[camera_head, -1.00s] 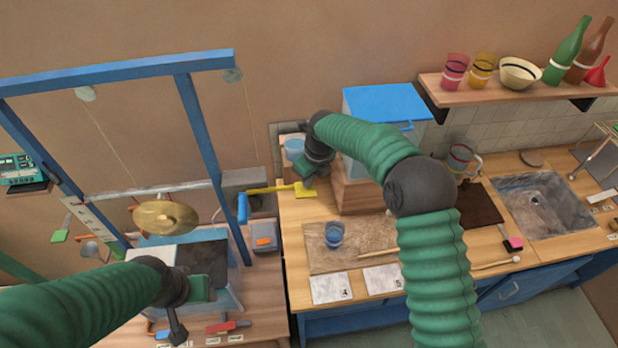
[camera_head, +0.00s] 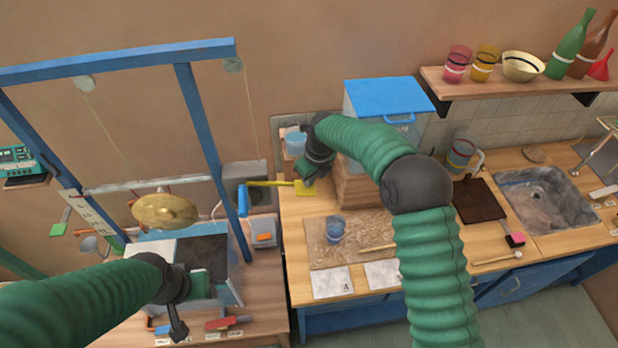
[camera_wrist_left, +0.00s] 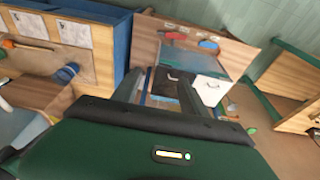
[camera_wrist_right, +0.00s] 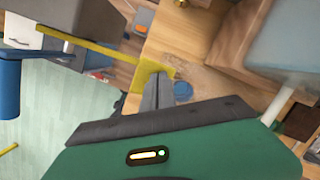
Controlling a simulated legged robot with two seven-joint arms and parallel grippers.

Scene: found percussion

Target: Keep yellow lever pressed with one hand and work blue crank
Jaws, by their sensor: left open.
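The yellow lever (camera_head: 270,184) reaches right from the grey wall box and ends in a flat paddle. It also shows in the right wrist view (camera_wrist_right: 100,46). My right gripper (camera_head: 308,179) is at the paddle; its fingers (camera_wrist_right: 158,93) look closed together, their tips against or just over it. Whether they press it down I cannot tell. The blue crank handle (camera_head: 243,202) stands left of the lever, and its blue cylinder shows in the right wrist view (camera_wrist_right: 9,85). My left gripper (camera_head: 178,328) is open and empty over the left bench, apart from the crank.
A blue frame (camera_head: 205,140) with a hanging brass cymbal (camera_head: 165,211) stands between my left gripper and the wall. A blue cup (camera_head: 334,229) stands on the counter mat.

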